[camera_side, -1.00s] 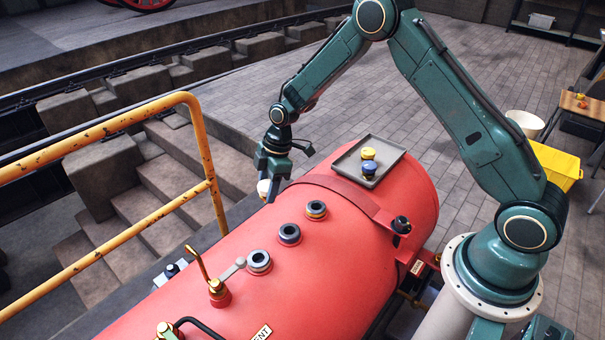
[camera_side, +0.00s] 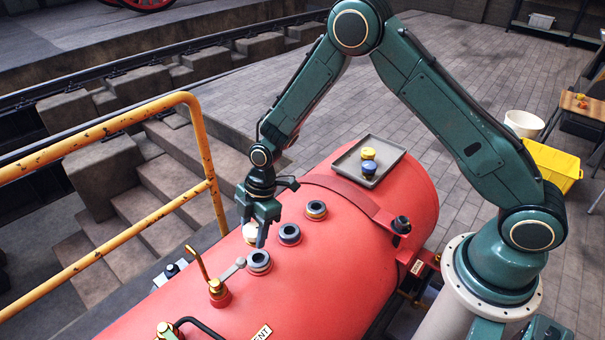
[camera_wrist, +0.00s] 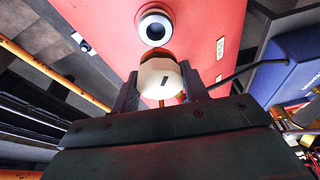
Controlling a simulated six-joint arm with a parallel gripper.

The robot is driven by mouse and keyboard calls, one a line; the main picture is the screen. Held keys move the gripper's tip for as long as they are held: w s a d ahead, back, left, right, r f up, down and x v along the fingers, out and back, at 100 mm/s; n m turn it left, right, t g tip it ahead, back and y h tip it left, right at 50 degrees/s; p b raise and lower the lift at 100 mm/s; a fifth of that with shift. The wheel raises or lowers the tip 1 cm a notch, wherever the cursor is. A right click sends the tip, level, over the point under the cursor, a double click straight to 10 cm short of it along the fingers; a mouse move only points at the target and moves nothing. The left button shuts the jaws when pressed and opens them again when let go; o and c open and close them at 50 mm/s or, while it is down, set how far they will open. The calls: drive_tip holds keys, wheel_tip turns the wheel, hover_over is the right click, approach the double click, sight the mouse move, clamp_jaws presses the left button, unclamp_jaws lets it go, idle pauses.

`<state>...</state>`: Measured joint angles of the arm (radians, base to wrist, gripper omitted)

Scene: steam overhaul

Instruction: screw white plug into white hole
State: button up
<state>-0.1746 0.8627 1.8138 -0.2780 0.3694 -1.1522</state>
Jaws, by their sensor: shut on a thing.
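The white plug (camera_side: 250,232) is between the fingers of my gripper (camera_side: 255,230), which is shut on it. In the wrist view the plug (camera_wrist: 160,82) shows a pale faceted head with a dark slot. In the side view it is above the far side of the red boiler, left of the row of ports; the fingers partly hide it. The white hole (camera_side: 259,262) is the nearest port of that row, pale-ringed with a dark middle. In the wrist view the hole (camera_wrist: 155,28) lies beyond the plug, apart from it.
Two other ports, a blue-marked one (camera_side: 290,234) and a yellow-marked one (camera_side: 316,209), line the red boiler (camera_side: 335,265). A grey tray (camera_side: 391,156) holds a yellow plug (camera_side: 368,153) and a blue plug (camera_side: 368,168). A brass lever valve (camera_side: 217,290) stands near the white hole. A yellow handrail (camera_side: 205,150) is left.

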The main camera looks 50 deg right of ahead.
drive_tip(key=shift+f, duration=2.4)
drive_tip(key=shift+f, duration=1.3)
idle(1.5)
drive_tip(key=o, duration=1.1)
drive_tip(key=shift+c, duration=0.7)
drive_tip(key=shift+n, duration=0.3)
drive_tip(key=n+g, duration=0.1)
drive_tip(key=n, duration=0.2)
drive_tip(key=n+g, duration=0.1)
drive_tip(key=n, duration=0.2)
drive_tip(key=n+g+h, duration=0.1)
drive_tip(key=n, duration=0.4)
drive_tip(key=shift+n, duration=0.3)
